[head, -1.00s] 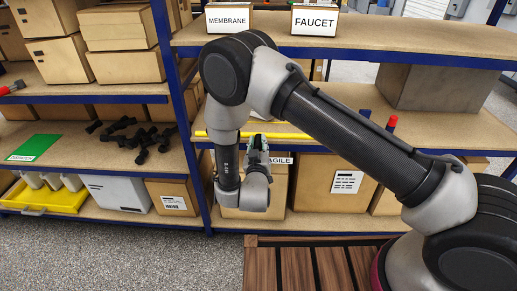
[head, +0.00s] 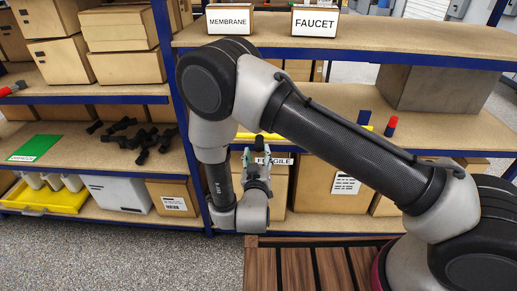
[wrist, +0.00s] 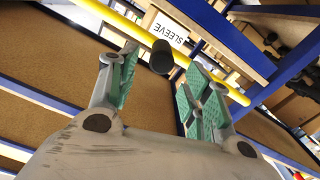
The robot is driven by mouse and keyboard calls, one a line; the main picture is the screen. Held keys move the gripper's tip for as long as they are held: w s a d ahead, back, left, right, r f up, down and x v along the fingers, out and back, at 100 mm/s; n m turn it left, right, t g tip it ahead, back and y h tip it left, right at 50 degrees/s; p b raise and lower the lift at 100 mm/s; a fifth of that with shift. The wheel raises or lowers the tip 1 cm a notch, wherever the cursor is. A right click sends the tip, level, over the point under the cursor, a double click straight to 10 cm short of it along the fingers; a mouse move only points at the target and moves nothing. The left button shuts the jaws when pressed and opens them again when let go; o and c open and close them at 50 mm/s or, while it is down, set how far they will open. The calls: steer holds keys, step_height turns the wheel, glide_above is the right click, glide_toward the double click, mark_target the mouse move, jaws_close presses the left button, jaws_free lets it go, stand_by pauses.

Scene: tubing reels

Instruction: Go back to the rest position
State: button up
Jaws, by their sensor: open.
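My gripper (head: 257,160) is in front of the middle shelf in the head view, below my bent arm, with its fingers pointing up and toward the shelf. In the wrist view its green-padded fingers (wrist: 160,82) are spread apart. A dark cylinder end (wrist: 161,57) shows between the fingers there; I cannot tell how far beyond them it is. A yellow bar (wrist: 135,28) runs diagonally behind the fingers in the wrist view. In the head view the yellow bar (head: 246,136) lies along the middle shelf, partly hidden by my arm.
The shelf edge (head: 470,153) and a blue upright (head: 176,75) are near my arm. Blue and red cylinders (head: 391,126) stand on the middle shelf. Black fittings (head: 143,141) lie on the left shelf. A slatted wooden surface (head: 305,270) is below. A SLEEVE label (wrist: 170,32) shows in the wrist view.

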steer(key=shift+s, duration=0.55)
